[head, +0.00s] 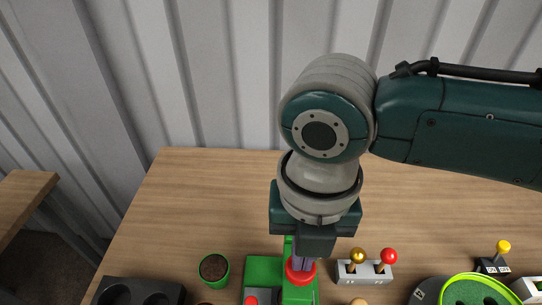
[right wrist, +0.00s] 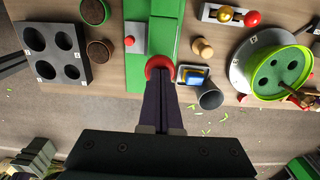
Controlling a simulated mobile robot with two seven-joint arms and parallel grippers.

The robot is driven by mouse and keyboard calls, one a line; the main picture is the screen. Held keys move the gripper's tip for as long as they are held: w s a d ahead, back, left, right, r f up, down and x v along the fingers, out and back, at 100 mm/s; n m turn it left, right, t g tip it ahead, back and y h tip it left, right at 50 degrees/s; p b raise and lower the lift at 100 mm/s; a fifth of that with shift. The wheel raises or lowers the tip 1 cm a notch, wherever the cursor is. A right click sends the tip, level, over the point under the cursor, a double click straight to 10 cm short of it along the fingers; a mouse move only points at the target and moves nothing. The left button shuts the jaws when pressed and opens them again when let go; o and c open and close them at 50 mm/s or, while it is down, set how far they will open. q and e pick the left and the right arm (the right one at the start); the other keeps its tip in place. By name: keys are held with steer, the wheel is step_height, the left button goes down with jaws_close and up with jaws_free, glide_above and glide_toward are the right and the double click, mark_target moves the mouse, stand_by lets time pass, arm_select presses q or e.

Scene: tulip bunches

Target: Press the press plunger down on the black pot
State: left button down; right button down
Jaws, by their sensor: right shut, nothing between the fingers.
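The press is a green frame (right wrist: 164,30) with a round red plunger top (right wrist: 159,62); in the head view the plunger (head: 292,274) is partly covered by my fingers. My right gripper (head: 303,264) points down at the plunger, shut and empty. In the right wrist view its fingertips (right wrist: 161,82) overlap the plunger's near edge; I cannot tell whether they touch it. No pot shows under the plunger; that spot is hidden. A dark grey pot (right wrist: 210,98) is just right of the fingers in the right wrist view. My left gripper is not in view.
A red button (right wrist: 129,40) on a grey plate is beside the press. Two soil pots (right wrist: 94,11) and a dark tray with holes (right wrist: 42,68) are left. A lever box (head: 364,272), wooden knob (right wrist: 202,48) and green round dish (right wrist: 280,70) are right. The table's back (head: 210,185) is clear.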

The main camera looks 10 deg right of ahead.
steer(key=shift+f, duration=0.45)
steer(key=shift+d+f, duration=0.1)
stand_by(0.6)
step_height(320, 180, up, 8)
steer(key=p, duration=0.7)
steer(key=shift+f+p, duration=0.1)
steer(key=shift+p, duration=0.25)
